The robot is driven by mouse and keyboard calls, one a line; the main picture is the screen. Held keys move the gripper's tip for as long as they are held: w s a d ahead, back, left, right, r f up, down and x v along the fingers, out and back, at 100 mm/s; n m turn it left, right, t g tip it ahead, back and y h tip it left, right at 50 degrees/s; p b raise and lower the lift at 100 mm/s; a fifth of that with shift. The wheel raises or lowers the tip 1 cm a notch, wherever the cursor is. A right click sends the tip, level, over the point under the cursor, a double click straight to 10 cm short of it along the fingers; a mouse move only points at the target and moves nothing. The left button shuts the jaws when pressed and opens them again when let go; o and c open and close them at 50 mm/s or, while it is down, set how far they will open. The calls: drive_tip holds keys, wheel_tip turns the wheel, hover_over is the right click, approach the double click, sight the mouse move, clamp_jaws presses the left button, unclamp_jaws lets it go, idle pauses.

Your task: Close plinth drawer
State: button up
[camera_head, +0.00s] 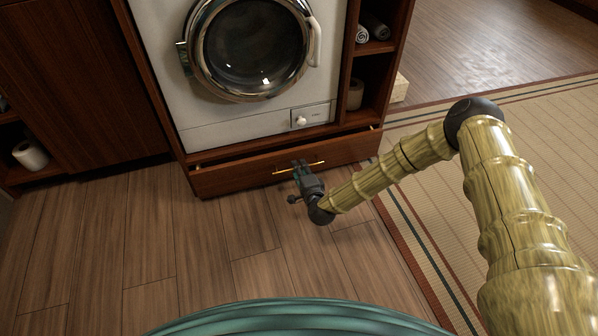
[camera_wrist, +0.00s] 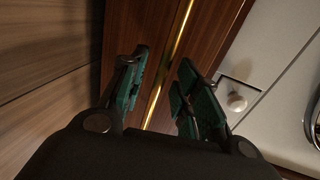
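The plinth drawer (camera_head: 235,176) is a low wooden drawer under the washing machine, pulled a little way out. A thin gold handle (camera_head: 283,170) runs along its front, and the handle also shows in the wrist view (camera_wrist: 170,62). My gripper (camera_head: 299,165) is at the drawer front, by the handle. In the wrist view my gripper (camera_wrist: 160,90) has its two green-padded fingers apart, with the handle line passing between them in the picture. I cannot tell whether a finger touches the drawer.
A white washing machine (camera_head: 235,112) with a round door stands above the drawer. Open shelves (camera_head: 372,85) with rolls are at its right. A toilet roll (camera_head: 30,155) sits in a left shelf. Wood floor (camera_head: 200,250) in front is clear; a mat (camera_head: 440,200) lies at right.

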drive_tip(key=shift+w+a+f, duration=0.1)
drive_tip(key=shift+w+a, duration=0.1)
drive_tip(key=shift+w, duration=0.45)
drive_tip(key=shift+c, duration=0.2)
clamp_jaws()
